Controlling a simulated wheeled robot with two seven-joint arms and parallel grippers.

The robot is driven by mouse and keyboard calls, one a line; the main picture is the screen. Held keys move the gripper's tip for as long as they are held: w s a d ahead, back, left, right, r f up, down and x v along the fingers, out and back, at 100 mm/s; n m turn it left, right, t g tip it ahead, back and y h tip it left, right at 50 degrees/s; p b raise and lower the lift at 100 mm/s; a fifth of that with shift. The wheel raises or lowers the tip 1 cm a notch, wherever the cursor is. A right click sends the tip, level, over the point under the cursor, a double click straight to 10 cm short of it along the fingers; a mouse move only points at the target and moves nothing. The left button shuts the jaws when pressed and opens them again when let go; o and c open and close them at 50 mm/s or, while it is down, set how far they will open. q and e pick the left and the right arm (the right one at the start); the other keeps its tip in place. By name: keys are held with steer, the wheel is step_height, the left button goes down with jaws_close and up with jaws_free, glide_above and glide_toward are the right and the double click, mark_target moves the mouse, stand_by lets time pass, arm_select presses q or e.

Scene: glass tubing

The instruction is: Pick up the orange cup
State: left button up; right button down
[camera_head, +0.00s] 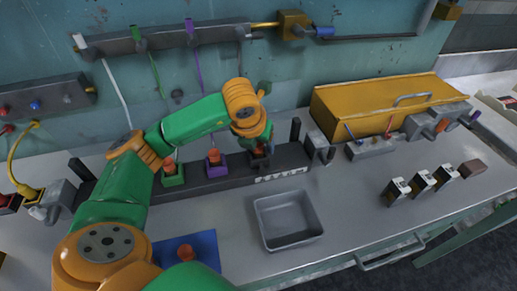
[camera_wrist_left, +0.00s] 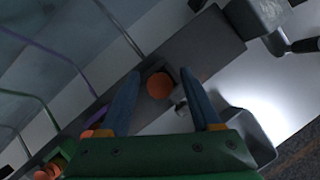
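Several orange rounded pieces show. One (camera_wrist_left: 159,86) is in the wrist view, between the two blue fingers of my left gripper (camera_wrist_left: 163,77), with a gap on each side. The gripper is open and points down at it. In the head view my left gripper (camera_head: 259,147) is above the right part of the dark rack (camera_head: 226,184), and partly hides the piece there. Other orange pieces stand in a purple holder (camera_head: 215,169) and a green holder (camera_head: 173,178). I cannot tell which piece is the orange cup. My right gripper is not in view.
A grey bin (camera_head: 289,244) stands in front of the rack. A blue mat (camera_head: 205,245) with an orange piece (camera_head: 187,252) lies front left. A yellow box (camera_head: 370,99) and several small blocks (camera_head: 422,181) are at right. Coloured tubes hang from the wall bar behind.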

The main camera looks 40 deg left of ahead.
arm_select(q)
steer(key=shift+s, duration=0.1)
jaws_close()
steer(key=shift+r, duration=0.1)
